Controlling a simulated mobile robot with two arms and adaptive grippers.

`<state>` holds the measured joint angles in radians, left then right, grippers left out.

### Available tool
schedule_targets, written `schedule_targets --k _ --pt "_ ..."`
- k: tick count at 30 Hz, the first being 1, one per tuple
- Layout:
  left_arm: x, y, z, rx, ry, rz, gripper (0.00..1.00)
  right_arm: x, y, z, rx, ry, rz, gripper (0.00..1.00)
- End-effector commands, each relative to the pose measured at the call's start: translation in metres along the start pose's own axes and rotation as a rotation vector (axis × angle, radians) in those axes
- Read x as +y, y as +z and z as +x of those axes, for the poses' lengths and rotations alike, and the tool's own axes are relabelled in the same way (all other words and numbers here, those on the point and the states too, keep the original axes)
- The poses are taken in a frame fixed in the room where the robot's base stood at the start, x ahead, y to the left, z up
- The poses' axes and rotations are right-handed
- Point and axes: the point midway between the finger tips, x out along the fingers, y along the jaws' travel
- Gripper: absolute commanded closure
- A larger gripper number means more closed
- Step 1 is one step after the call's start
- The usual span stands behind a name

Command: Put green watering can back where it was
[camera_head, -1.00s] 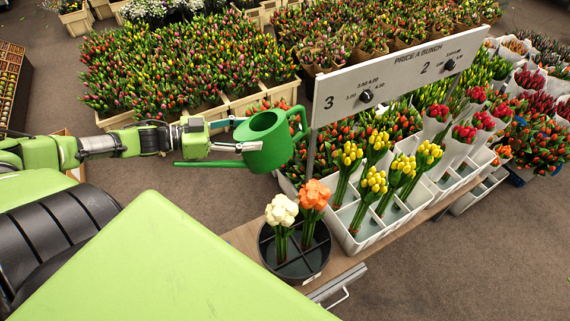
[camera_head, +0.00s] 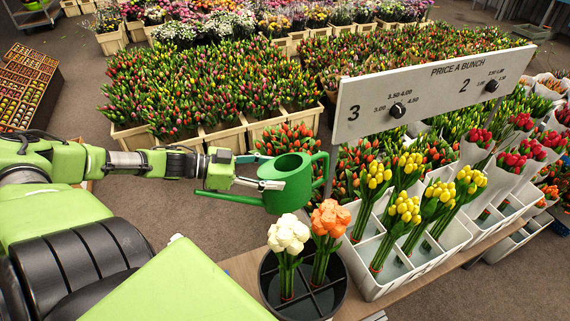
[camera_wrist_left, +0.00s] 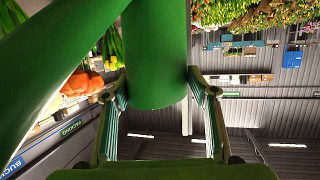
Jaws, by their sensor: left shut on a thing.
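The green watering can (camera_head: 290,180) hangs in the air in the head view, its long spout pointing left and its handle on the right. My left gripper (camera_head: 262,172) is shut on it from the left; the can's green body (camera_wrist_left: 157,60) fills the space between the two fingers in the left wrist view. The can is just above and behind the white flowers (camera_head: 288,234) and orange flowers (camera_head: 329,220), which stand in a round black divided bucket (camera_head: 304,306). My right gripper is in neither view.
A price board (camera_head: 430,88) with dials stands right of the can. A white divided tray (camera_head: 372,285) holds yellow tulips (camera_head: 405,208) on a wooden bench (camera_head: 245,266). Tulip crates (camera_head: 225,138) stand behind my arm. Open floor (camera_head: 150,212) lies left of the bench.

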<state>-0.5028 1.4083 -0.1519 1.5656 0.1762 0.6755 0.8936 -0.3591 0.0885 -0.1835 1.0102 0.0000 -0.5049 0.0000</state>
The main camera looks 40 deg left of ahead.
Motion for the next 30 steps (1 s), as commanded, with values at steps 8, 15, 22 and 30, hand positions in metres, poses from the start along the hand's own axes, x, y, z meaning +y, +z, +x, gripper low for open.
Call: schedule_targets --k 8,15,22,30 --pt "0.0 0.088 0.029 -0.036 0.003 -0.005 1.0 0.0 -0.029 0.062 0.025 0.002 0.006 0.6" --pt "0.001 0.145 0.047 -0.064 0.006 -0.011 1.0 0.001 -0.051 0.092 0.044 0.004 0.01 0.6" --pt "0.0 0.171 0.055 -0.078 0.006 -0.015 1.0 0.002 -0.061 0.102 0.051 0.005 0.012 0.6" --pt "0.0 0.182 0.059 -0.081 0.006 -0.017 1.0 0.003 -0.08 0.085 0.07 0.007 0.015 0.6"
